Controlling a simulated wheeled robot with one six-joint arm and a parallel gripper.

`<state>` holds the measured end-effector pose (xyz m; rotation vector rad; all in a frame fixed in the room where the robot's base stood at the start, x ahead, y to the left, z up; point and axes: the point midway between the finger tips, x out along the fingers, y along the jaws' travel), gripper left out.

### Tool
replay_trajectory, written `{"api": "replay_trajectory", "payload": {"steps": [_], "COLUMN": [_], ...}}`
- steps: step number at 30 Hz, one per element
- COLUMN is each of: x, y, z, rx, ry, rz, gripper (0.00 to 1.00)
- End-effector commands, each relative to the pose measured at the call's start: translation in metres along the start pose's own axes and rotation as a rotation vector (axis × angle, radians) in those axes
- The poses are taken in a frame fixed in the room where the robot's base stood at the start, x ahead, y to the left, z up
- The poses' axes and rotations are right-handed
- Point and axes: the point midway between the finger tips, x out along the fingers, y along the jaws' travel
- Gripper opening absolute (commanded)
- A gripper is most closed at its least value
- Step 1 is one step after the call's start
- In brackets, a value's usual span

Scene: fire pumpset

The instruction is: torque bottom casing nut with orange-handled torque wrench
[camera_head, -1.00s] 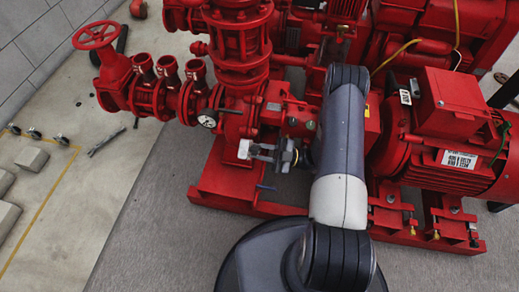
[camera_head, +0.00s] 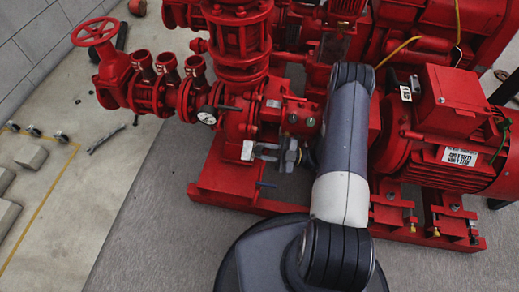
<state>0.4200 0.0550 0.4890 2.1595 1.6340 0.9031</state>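The red pump casing (camera_head: 238,124) stands in the middle of the head view, left of my arm. My gripper (camera_head: 262,151) is low at the casing's front, at the end of my grey and white arm. A small pale block (camera_head: 247,150) shows at the gripper's tip; I cannot tell whether it is part of the gripper or of the pump. The finger gap is too small to read. No orange handle is visible. The bottom casing nut cannot be made out; the gripper and arm cover part of that area.
A red handwheel valve (camera_head: 93,32) and pipe stubs reach out to the left. A red motor (camera_head: 455,130) stands at the right. A grey tool (camera_head: 106,140) lies on the floor at the left.

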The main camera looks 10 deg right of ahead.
Motion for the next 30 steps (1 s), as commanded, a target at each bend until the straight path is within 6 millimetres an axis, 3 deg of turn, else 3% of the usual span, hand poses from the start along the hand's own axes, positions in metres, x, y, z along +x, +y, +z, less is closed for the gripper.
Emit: {"api": "replay_trajectory", "payload": {"steps": [21,30], "x": [-0.032,-0.036], "y": [0.001,0.0], "z": [-0.013,-0.015], "rx": [-0.001,0.0], "ry": [0.002,0.003], "rz": [0.002,0.0], "gripper": [0.0,0.0]}}
